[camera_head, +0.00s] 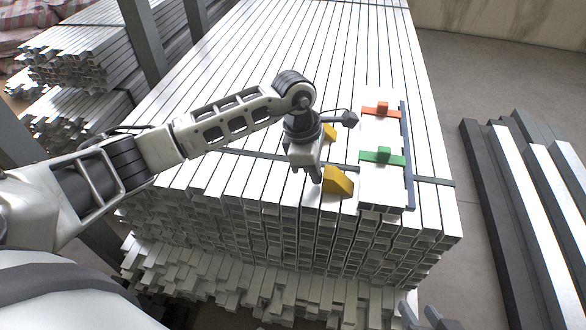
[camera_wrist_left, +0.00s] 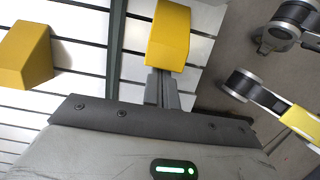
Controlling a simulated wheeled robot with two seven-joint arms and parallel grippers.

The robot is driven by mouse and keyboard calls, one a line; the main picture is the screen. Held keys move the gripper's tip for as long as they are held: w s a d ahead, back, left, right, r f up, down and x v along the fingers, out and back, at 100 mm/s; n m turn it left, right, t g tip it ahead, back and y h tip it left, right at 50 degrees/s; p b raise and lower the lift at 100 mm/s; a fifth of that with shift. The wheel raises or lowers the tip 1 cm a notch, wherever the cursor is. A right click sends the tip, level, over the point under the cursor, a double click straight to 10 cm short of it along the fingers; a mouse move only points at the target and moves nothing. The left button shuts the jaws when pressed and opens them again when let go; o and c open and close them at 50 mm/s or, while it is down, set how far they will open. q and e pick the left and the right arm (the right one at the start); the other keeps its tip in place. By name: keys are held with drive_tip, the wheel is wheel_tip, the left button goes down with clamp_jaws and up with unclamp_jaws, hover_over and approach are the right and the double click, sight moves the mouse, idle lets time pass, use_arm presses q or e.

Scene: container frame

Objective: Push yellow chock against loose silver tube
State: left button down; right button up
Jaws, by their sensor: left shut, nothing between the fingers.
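The near yellow chock (camera_head: 338,182) sits on the tube stack close to its front edge. It also shows in the wrist view (camera_wrist_left: 170,35). A second yellow chock (camera_head: 329,132) lies farther back, partly hidden by my left gripper, and shows at the left of the wrist view (camera_wrist_left: 25,55). My left gripper (camera_head: 316,178) is shut and empty. Its fingertips (camera_wrist_left: 162,88) are right at the near chock; I cannot tell if they touch. Raised silver tubes (camera_head: 378,190) lie right of the chocks; I cannot tell which is loose. My right gripper (camera_head: 428,317) shows at the bottom edge, fingers apart.
An orange piece (camera_head: 380,111) and a green piece (camera_head: 382,157) sit across the raised tubes. A blue bar (camera_head: 407,155) runs along their right side. A dark strap (camera_head: 435,182) crosses the stack. Dark and white beams (camera_head: 520,200) lie on the floor at right.

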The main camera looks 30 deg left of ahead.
use_arm(q)
drive_tip(key=shift+w+d, duration=0.1)
drive_tip(key=shift+d, duration=0.35)
